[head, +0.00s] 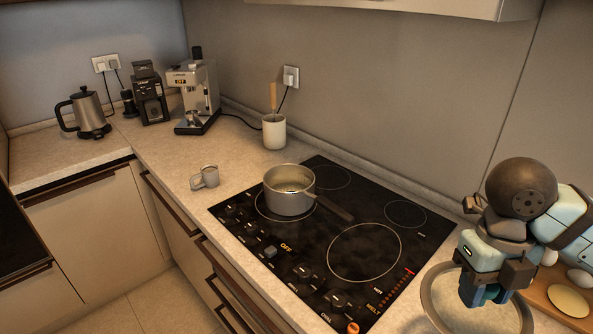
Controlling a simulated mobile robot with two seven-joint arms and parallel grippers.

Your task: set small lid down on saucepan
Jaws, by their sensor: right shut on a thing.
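The small lid (446,308), round and see-through with a metal rim, is at the lower right, beside the cooktop. My right gripper (484,295) is over the lid's middle, shut on it, and hides its knob. I cannot tell whether the lid touches the counter. The gripper and lid are well to the right of the saucepan, apart from it. My left gripper is not in view.
The cooktop (364,251) has free rings between the lid and saucepan. A wooden board (547,304) with pale round items lies at the far right. The coffee machine (193,98) and kettle (88,112) are farther back.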

